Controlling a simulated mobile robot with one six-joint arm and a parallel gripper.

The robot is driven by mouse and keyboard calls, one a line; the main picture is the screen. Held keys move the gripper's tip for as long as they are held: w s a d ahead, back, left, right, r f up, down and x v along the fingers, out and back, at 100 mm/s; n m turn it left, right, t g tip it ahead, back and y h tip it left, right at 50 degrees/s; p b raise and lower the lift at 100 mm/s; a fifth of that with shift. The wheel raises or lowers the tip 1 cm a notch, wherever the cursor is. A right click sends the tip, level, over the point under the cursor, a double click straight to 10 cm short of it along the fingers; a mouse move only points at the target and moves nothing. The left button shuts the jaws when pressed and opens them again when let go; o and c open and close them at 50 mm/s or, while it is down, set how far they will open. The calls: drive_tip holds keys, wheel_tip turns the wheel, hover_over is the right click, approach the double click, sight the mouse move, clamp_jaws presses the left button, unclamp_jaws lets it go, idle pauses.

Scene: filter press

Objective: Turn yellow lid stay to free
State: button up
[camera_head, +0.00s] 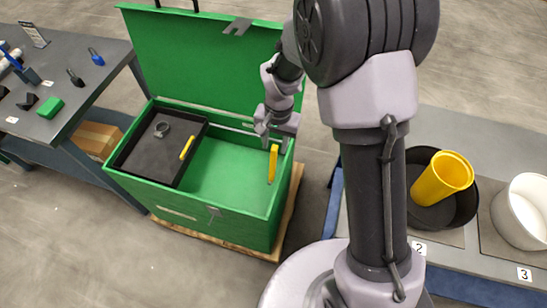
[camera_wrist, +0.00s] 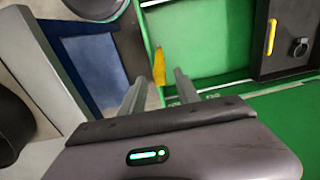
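The yellow lid stay (camera_head: 272,163) is a flat bar at the right inner wall of the open green box (camera_head: 240,245). The raised green lid (camera_head: 200,55) stands behind it. My gripper (camera_head: 274,141) is close to the right rear corner of the box, just above the stay. In the wrist view the stay (camera_wrist: 158,67) shows just beyond the two fingertips, in line with the gap between them. I cannot tell whether a finger touches the stay.
A black tray (camera_head: 135,163) with a grey ring (camera_head: 161,129) and a yellow handle (camera_head: 187,147) sits in the box's left part. A bench (camera_head: 440,245) at right holds a dark pan with a yellow cup (camera_head: 440,180) and a white pot (camera_head: 525,205). A grey table (camera_head: 75,70) stands at left.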

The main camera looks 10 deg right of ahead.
sight(273, 160)
drive_tip(key=f+b, duration=0.1)
drive_tip(key=f, duration=0.2)
drive_tip(key=f+b, duration=0.1)
drive_tip(key=f, duration=0.5)
drive_tip(key=shift+w+a+f+b, duration=0.15)
drive_tip(key=shift+a+b, duration=0.1)
drive_tip(key=shift+b, duration=0.15)
drive_tip(key=shift+c, duration=0.2)
clamp_jaws()
idle(0.6)
